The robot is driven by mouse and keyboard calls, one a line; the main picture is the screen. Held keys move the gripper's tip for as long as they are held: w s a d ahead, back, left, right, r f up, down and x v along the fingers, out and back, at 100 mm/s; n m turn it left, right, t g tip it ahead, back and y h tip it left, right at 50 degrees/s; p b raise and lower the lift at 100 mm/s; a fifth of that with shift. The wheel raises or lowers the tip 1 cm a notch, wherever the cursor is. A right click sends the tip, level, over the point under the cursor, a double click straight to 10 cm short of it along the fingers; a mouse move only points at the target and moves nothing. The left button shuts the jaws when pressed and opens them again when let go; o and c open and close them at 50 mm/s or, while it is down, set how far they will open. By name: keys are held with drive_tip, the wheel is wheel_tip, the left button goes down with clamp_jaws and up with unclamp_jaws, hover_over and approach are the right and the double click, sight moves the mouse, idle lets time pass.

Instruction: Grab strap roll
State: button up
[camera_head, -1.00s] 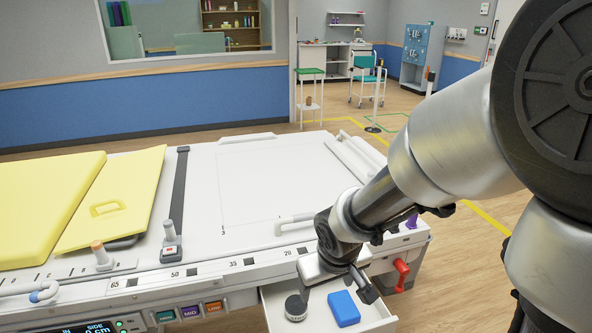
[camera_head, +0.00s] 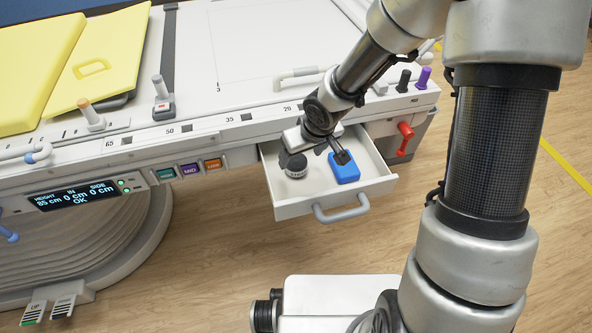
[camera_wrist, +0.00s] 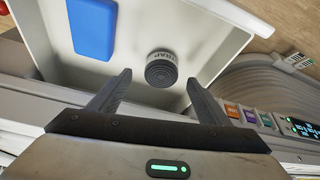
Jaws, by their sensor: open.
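The strap roll (camera_head: 296,166) is a small dark grey cylinder with a white printed band. It stands in the open drawer (camera_head: 296,209), on the left side of its floor. In the wrist view the strap roll (camera_wrist: 161,70) lies beyond the fingertips, roughly centred between them. My gripper (camera_wrist: 163,84) is open and empty, its two dark fingers apart on either side of the roll's line. In the head view my gripper (camera_head: 318,160) is over the drawer, close to the roll. Whether the fingers are level with the roll is hard to tell.
A blue block (camera_head: 343,167) lies in the drawer right of the roll; it also shows in the wrist view (camera_wrist: 91,27). The drawer walls stand close around both. A red lever (camera_head: 404,138) is right of the drawer. The white table (camera_head: 240,50) rises behind.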

sight(297, 162)
drive_tip(key=shift+b+x, duration=1.4)
drive_tip(key=shift+x, duration=1.35)
drive_tip(key=shift+s+a, duration=0.1)
drive_tip(key=shift+c, duration=0.3)
drive_tip(key=c, duration=1.1)
